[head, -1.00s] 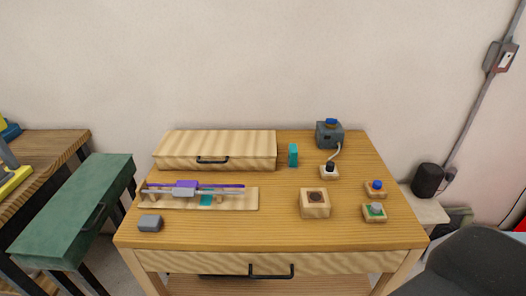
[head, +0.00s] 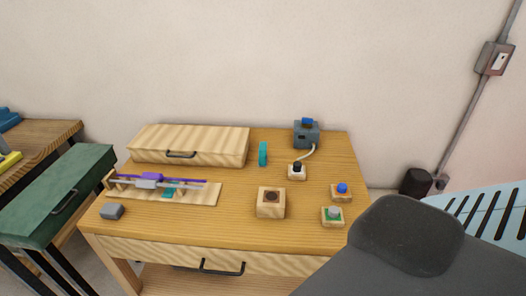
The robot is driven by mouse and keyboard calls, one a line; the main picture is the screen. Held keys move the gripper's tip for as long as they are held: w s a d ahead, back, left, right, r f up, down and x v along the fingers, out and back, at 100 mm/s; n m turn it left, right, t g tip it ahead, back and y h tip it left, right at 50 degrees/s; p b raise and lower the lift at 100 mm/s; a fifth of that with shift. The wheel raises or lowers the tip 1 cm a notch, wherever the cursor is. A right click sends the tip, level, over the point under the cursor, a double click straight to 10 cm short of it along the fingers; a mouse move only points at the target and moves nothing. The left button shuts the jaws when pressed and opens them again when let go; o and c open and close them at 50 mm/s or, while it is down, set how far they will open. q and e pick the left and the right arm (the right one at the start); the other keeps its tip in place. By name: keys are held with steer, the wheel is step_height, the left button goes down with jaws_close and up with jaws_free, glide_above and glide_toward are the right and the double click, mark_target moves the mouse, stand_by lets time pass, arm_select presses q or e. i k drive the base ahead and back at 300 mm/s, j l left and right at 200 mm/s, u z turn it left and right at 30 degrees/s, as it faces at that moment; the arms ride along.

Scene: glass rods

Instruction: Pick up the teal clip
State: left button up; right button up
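A small upright teal block (head: 263,153) stands on the wooden table, just right of the long wooden box. A second teal piece (head: 169,192) lies low at the rod rack (head: 205,194), partly hidden behind the rods. I cannot tell from its shape which teal piece is the clip. The rack carries a purple rod and a pale rod, with a purple piece (head: 124,176) and a grey piece (head: 146,184) on them. Neither of my grippers shows in the head view.
The long wooden box (head: 190,145) with a black handle stands at the back left. A grey block (head: 111,212) lies front left. A wooden block with a dark round top (head: 271,203), a blue-button block (head: 341,192), a green-based button block (head: 332,216) and a grey device (head: 306,134) stand right.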

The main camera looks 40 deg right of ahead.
mark_target(262, 149)
steer(key=k+l, duration=0.25)
steer(key=l, duration=0.15)
steer(key=k+l+u, duration=0.1)
steer(key=k+l, duration=0.15)
steer(key=l, duration=0.2)
steer(key=k+l+u, duration=0.1)
steer(key=k+l, duration=0.15)
steer(key=l, duration=0.15)
